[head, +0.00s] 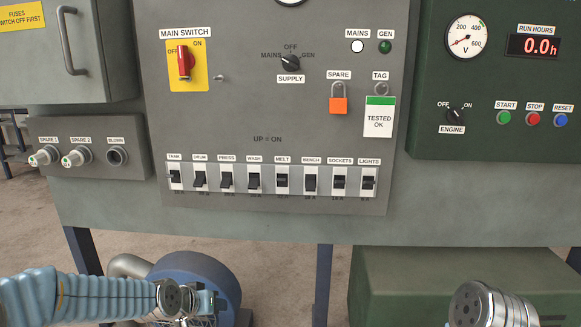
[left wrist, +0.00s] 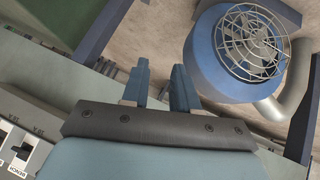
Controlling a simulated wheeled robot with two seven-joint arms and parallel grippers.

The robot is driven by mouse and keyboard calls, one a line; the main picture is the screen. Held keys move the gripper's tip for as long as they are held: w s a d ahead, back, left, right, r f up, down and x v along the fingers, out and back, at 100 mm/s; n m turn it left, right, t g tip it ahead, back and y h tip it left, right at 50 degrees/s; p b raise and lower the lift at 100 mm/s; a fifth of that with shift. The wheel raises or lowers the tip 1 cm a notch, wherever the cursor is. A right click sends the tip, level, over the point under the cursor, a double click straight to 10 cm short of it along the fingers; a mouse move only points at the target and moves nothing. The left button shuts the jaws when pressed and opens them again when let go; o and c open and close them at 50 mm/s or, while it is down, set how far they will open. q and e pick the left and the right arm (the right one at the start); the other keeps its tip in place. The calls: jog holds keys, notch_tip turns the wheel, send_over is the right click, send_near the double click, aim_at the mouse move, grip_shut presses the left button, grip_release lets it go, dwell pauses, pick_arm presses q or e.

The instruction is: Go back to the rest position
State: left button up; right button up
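My left gripper (left wrist: 160,76) shows in the left wrist view with its two blue fingers apart and nothing between them. In the head view my left arm comes in at the bottom left, and its gripper (head: 205,305) is low in front of the blue blower, below the switch panel. Its fingertips cannot be made out there. My right arm's metal wrist is at the bottom right edge of the head view; its gripper is out of the frame.
The grey switch panel (head: 270,110) stands ahead, with a row of breakers (head: 254,181) and a red main switch (head: 185,62). The green engine panel (head: 490,90) is at right. The blue blower (head: 195,275) sits on the floor; its wire guard shows in the left wrist view (left wrist: 242,42).

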pick_arm(q)
jog(key=s+d+f+n+g, duration=0.1)
jog(key=s+d+f+g, duration=0.1)
jog(key=s+f, duration=0.6)
jog(key=s+d+f+g, duration=0.2)
jog(key=s+d+f, duration=0.15)
jog(key=f, duration=0.85)
jog(key=s+f+g, duration=0.1)
jog(key=s+f, duration=0.3)
jog(key=s, duration=0.3)
jog(key=s+d+f+g, duration=0.1)
jog(key=s+f+g, duration=0.1)
jog(key=s+f, duration=0.2)
jog(key=s, duration=0.3)
jog(key=shift+d+f+n+h, duration=0.25)
jog(key=shift+f+n+h, duration=0.05)
jog(key=shift+f, duration=0.05)
